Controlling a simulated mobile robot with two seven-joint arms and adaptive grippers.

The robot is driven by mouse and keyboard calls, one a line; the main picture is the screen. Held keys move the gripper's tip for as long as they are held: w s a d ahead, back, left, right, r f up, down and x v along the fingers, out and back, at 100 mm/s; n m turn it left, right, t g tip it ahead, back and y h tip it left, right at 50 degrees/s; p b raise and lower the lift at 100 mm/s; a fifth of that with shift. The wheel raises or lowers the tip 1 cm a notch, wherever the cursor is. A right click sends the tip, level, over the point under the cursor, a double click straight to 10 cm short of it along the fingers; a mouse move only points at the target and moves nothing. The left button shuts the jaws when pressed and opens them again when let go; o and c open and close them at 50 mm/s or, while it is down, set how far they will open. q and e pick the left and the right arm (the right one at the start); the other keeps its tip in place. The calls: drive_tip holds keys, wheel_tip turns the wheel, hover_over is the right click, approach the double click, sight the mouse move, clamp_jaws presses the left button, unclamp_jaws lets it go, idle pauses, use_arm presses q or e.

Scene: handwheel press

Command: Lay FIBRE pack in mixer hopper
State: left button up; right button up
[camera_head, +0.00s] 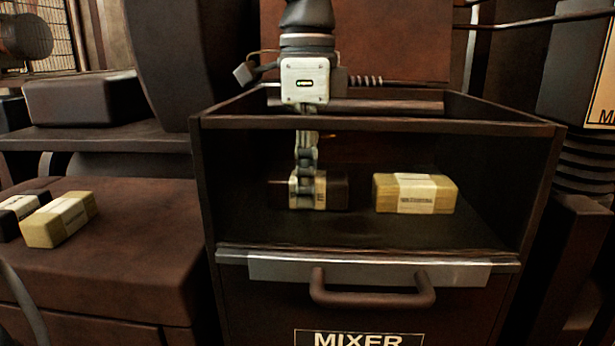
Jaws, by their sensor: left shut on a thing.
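The mixer hopper (370,125) is a dark open-fronted box with a MIXER label below its handle. My left gripper (307,193) reaches down through its open top and is shut on a dark brown pack (336,194) with a cream label band. That pack is inside the hopper, left of the middle, low over the floor; I cannot tell whether it touches it. A tan pack (415,193) with a pale band lies on the hopper floor to the right, apart from it. The label words are too small to read, so I cannot tell which is FIBRE. My right gripper is not in view.
On the brown bench at left lie another tan pack (60,219) and a dark pack (22,206) side by side. A dark block (82,98) sits on the shelf behind. The hopper's top rim surrounds my arm. A curved handle (372,289) sticks out in front.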

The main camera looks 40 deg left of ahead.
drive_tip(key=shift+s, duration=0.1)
use_arm(q)
drive_tip(key=o, duration=1.2)
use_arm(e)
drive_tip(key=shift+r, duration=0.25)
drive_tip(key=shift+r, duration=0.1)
use_arm(q)
drive_tip(key=shift+r, duration=0.3)
wheel_tip(320, 180, up, 12)
drive_tip(key=shift+f+p, duration=0.2)
drive_tip(key=shift+p, duration=0.25)
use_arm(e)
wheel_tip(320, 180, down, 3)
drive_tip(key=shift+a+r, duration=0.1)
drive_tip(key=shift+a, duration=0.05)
